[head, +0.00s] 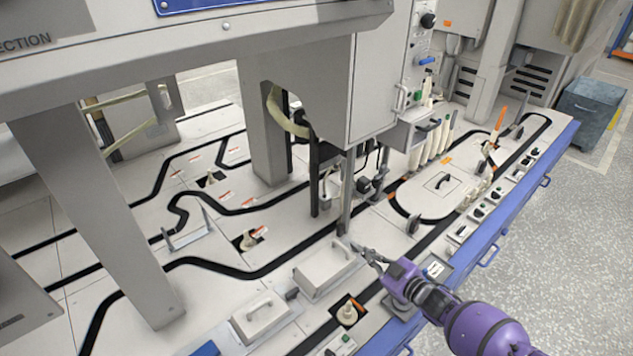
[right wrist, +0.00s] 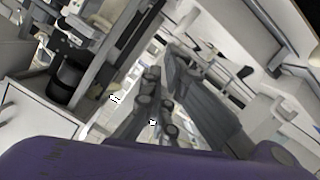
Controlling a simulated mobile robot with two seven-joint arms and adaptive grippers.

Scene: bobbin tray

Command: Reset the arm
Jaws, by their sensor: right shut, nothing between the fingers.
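My right arm comes in from the lower right in the head view, purple with a grey gripper (head: 364,252). The gripper is shut and empty, above the machine table near a light box-like cover (head: 327,265) and beside an upright grey post. In the right wrist view the dark finger links of the gripper (right wrist: 165,85) fill the middle, above my purple arm shell. White bobbins stand on the table: one (head: 347,313) on a black-and-orange square near the front, another (head: 250,241) farther back. My left gripper is in neither view.
A grey control cabinet (head: 378,85) hangs above the table's middle, close behind the gripper. Black curved tracks (head: 215,266) run across the tabletop. A second handled cover (head: 262,315) sits at front left. The blue table edge (head: 518,222) has handles; speckled floor lies beyond.

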